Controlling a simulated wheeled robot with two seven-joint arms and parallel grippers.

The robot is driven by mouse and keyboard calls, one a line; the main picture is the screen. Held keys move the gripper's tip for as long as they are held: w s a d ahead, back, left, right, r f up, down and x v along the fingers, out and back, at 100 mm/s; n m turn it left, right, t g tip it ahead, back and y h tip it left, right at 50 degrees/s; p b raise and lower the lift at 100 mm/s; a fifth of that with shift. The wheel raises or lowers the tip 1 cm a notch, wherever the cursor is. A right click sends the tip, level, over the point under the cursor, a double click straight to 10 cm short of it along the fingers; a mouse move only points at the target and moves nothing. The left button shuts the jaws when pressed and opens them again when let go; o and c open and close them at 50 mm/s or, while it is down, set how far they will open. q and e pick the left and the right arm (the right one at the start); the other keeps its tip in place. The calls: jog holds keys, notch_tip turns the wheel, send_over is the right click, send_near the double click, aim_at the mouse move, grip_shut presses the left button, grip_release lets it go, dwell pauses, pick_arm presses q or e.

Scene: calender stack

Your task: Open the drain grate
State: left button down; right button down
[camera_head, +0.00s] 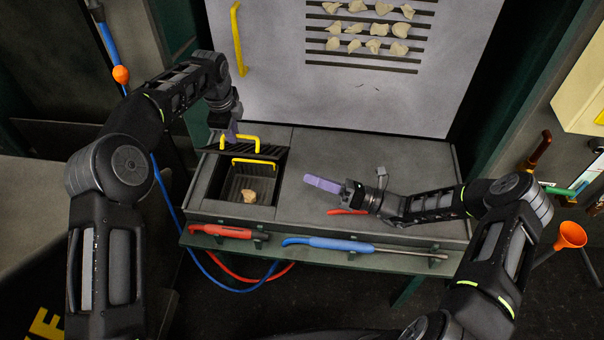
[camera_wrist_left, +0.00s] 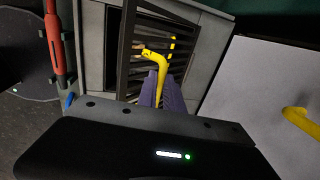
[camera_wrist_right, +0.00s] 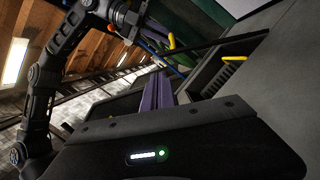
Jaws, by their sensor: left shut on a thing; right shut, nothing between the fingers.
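The dark slatted drain grate (camera_head: 270,151) stands tilted up at the back of the square drain opening, which is uncovered in front. Its yellow handle (camera_head: 249,138) is on top. My left gripper (camera_head: 232,131) is shut on this handle; the left wrist view shows the purple fingers at the yellow bar (camera_wrist_left: 160,78), with the slats (camera_wrist_left: 128,60) behind. A second yellow handle (camera_head: 254,162) crosses the opening below, above a slotted basket (camera_head: 231,185) holding a beige lump (camera_head: 259,188). My right gripper (camera_head: 322,183) is shut and empty over the counter, right of the opening.
A pale upright panel (camera_head: 270,70) with beige lumps in slots stands behind. Blue and red hoses hang at the left front.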

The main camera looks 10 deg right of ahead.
pick_arm(q)
jog(key=shift+f, duration=0.1)
pick_arm(e)
jog(key=x, duration=0.9)
jog(key=shift+a, duration=0.1)
pick_arm(q)
jog(key=shift+d+f, duration=0.1)
jog(key=shift+f, duration=0.05)
pick_arm(e)
jog(key=shift+w+r, duration=0.55)
pick_arm(q)
jog(key=c, duration=1.5)
grip_release()
jog(key=shift+s, duration=0.1)
jog(key=shift+r, duration=0.45)
notch_tip(320, 180, up, 11)
jog(key=s, duration=0.2)
jog(key=shift+a, duration=0.4)
pick_arm(e)
jog(key=shift+f, duration=0.1)
pick_arm(q)
jog(key=shift+r, duration=0.1)
